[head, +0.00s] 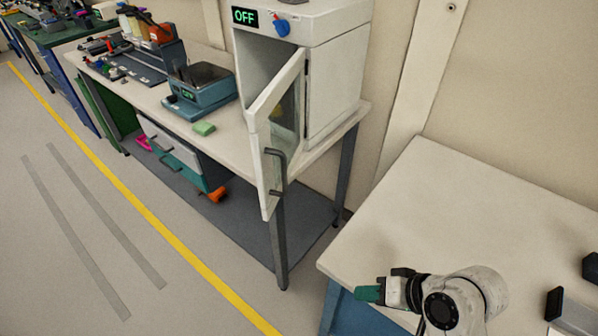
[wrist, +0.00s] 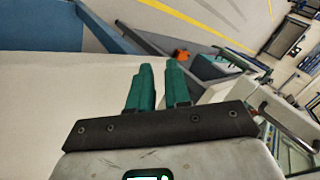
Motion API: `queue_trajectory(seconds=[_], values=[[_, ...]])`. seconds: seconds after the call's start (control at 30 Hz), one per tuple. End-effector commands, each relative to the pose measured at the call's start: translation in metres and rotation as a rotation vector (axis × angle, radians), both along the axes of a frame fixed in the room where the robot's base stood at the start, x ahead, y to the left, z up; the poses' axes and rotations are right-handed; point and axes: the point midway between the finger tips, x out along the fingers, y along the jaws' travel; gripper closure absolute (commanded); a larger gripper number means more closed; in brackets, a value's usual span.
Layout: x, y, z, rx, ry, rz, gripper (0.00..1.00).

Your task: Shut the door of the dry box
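The dry box (head: 335,75) is a white cabinet with a green "OFF" display, standing at the near end of a workbench. Its door (head: 262,160) is swung wide open toward me, with a window and a dark bar handle (head: 272,170) on its face. My gripper (head: 368,293) has green fingers and is over the near white table, in front of and right of the door, well apart from it. In the wrist view the two fingers (wrist: 160,85) show a narrow gap with nothing between them. Pale framed parts at the right edge there are hard to identify.
The near white table (head: 430,215) lies between my arm and the wall, with dark blocks (head: 553,303) at its right. The workbench (head: 140,95) carries a scale (head: 200,90) and a green block (head: 204,129). The floor (head: 100,225) on the left is clear.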

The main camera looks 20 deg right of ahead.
Motion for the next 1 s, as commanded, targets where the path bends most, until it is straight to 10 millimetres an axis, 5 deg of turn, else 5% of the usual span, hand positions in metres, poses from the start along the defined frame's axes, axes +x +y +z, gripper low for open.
queue_trajectory(seconds=[0.2,0.43,0.67,1.0], values=[[0.071,-0.004,0.086,0.457,-0.248,-0.163,1.0],[0.093,-0.016,0.167,0.792,-0.38,-0.191,1.0],[0.099,-0.014,0.188,0.875,-0.4,-0.182,1.0],[0.143,0.024,0.188,0.873,-0.397,-0.179,1.0]])
